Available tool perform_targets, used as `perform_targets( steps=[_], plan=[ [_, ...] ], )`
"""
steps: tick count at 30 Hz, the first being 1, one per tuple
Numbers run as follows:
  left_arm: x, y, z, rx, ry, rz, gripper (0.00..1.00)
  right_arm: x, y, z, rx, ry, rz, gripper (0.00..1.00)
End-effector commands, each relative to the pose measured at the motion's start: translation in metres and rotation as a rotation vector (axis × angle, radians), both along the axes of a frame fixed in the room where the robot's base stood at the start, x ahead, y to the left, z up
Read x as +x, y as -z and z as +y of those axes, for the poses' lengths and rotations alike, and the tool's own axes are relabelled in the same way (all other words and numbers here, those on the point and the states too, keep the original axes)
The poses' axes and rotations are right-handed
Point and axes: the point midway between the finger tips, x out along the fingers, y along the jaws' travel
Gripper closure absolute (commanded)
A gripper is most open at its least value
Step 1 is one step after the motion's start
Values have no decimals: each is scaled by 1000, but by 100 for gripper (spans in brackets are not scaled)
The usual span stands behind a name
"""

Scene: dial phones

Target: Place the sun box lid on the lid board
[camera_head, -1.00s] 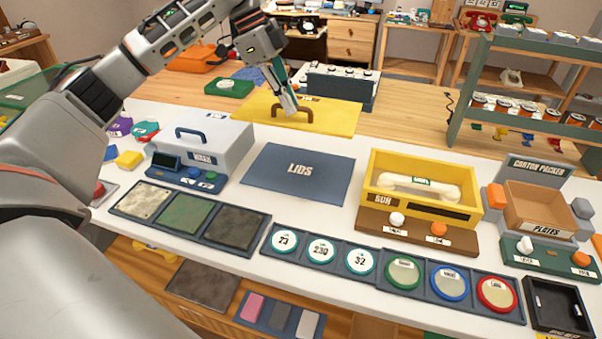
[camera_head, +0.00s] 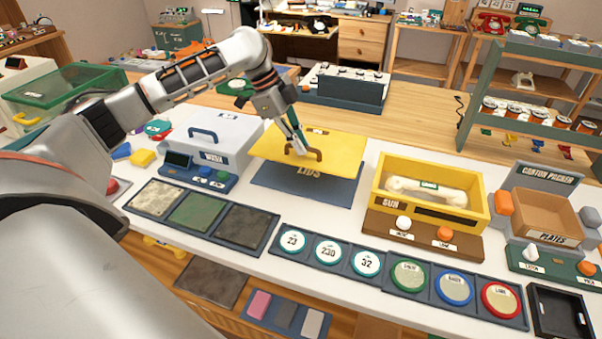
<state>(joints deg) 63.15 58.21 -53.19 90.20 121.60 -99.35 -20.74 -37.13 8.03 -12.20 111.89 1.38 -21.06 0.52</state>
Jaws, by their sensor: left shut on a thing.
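The yellow sun box lid (camera_head: 340,148) is a flat plate with a brown handle. My left gripper (camera_head: 301,152) is shut on that handle. The lid is held level over the back part of the dark blue lid board (camera_head: 300,192), whose "LIDS" lettering is partly covered. The board's front strip shows below the lid; whether they touch is hard to tell. The open yellow sun box (camera_head: 470,216) stands to the right with a cream handset (camera_head: 430,189) inside. My right gripper is not in view.
A grey-white washer-like box (camera_head: 215,135) with a blue handle stands close left of the lid. Dark trays with textured squares (camera_head: 195,210) and round dials (camera_head: 328,250) line the front. A green shelf (camera_head: 490,90) stands at the back right.

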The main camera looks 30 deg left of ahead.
Motion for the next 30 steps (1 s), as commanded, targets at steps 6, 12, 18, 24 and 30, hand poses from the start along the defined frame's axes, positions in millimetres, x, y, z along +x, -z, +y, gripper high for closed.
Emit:
perform_targets(
  steps=[6, 12, 18, 24, 30],
  plan=[
    [0, 40, 0, -1, 0, 0, 100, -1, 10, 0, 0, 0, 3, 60],
    [1, 51, 0, -2, -1, -2, 100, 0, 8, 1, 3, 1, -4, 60],
    [0, 78, 0, -1, 0, 1, 100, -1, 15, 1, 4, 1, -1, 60],
    [1, 90, 0, -1, 0, -4, 100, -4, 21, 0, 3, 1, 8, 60],
    [1, 89, 0, -1, 0, -4, 100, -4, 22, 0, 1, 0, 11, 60]
  ],
)
